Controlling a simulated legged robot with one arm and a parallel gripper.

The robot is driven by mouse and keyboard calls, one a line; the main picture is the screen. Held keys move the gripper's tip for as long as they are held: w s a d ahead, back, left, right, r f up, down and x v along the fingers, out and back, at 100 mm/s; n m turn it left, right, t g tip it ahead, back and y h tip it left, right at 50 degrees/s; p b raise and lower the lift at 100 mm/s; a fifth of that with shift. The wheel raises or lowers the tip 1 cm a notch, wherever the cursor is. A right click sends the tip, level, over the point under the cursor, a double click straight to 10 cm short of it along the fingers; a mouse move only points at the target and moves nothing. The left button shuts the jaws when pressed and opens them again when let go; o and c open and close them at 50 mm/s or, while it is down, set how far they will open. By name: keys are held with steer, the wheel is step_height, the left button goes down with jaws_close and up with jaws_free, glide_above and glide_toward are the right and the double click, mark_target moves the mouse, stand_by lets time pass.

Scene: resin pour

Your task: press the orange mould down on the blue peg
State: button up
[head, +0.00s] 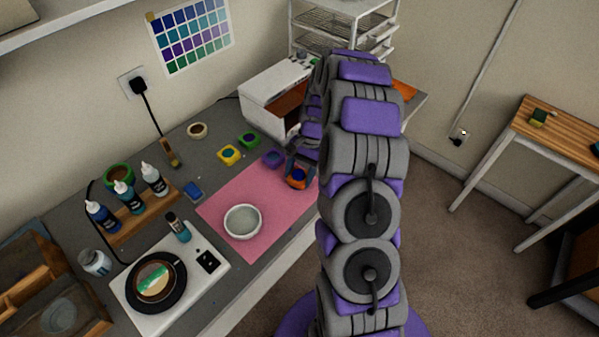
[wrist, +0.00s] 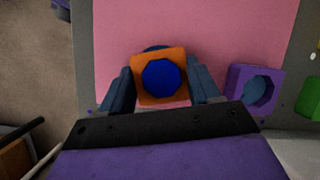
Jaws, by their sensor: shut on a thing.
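The orange mould (wrist: 142,62) is a squarish block between the two fingers of my gripper (wrist: 160,88) in the wrist view. A bright blue octagonal face, which looks like the blue peg (wrist: 163,80), shows in the middle of the mould. A darker blue rounded edge shows just beyond the mould's far side. I cannot tell how far down the mould sits around the blue piece. In the head view, the orange mould (head: 297,184) and my gripper (head: 298,173) are at the right side of the pink mat (head: 225,208), partly hidden by my arm.
A purple mould (wrist: 236,90) stands close beside my gripper; yellow (head: 229,155) and green (head: 249,139) ones lie farther off. A white bowl (head: 243,222) stands on the mat. A white box-like appliance (head: 270,88) stands behind. The mat between bowl and gripper is clear.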

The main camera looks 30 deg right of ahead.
stand_by(0.4)
steer(key=o, duration=1.2)
steer(key=shift+r, duration=0.1)
steer(key=shift+r+p, duration=1.95)
steer(key=shift+r, duration=1.85)
